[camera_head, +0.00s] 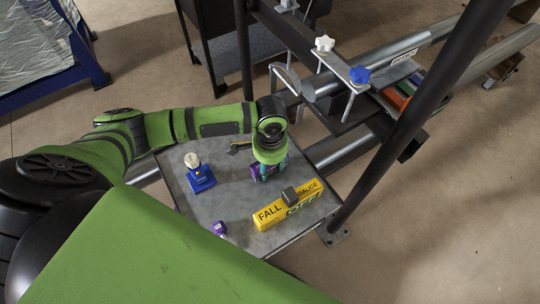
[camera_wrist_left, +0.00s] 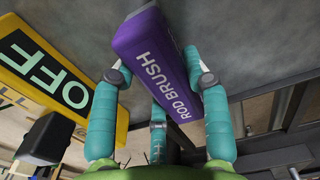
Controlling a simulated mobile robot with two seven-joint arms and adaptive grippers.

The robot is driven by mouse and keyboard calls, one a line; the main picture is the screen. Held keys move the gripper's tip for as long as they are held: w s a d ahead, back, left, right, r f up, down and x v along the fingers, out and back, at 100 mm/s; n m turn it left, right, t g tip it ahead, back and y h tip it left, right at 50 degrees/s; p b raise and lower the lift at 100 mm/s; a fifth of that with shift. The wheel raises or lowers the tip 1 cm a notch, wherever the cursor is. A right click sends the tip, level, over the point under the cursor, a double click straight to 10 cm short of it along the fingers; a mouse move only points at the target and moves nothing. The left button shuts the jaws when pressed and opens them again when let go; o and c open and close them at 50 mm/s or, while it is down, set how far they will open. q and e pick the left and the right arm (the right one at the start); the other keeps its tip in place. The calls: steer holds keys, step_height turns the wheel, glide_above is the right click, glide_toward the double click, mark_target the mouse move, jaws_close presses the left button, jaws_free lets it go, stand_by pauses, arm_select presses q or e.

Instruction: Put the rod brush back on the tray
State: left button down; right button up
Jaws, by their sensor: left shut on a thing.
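My left gripper (camera_head: 269,172) is over the back right part of the grey tray (camera_head: 205,228). Its teal fingers are shut on the purple rod brush (camera_head: 256,173), which is partly hidden by the fingers in the head view. In the left wrist view the rod brush (camera_wrist_left: 152,58) is a purple block with white lettering, held between the teal fingers of the left gripper (camera_wrist_left: 170,85). The grey tray surface shows behind it. I cannot tell whether the rod brush touches the tray. My right gripper is not in view.
A yellow fall gauge box (camera_head: 268,217) with a dark block lies at the tray's front right. A blue item with a pale top (camera_head: 200,178) stands at the left. A small purple item (camera_head: 218,228) is at the front. A dark post (camera_head: 400,130) rises right of the tray.

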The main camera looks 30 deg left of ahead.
arm_select(q)
steer(key=shift+f, duration=0.15)
steer(key=c, duration=0.5)
jaws_free()
steer(key=shift+c, duration=0.2)
step_height(320, 180, up, 5)
steer(key=p, duration=0.6)
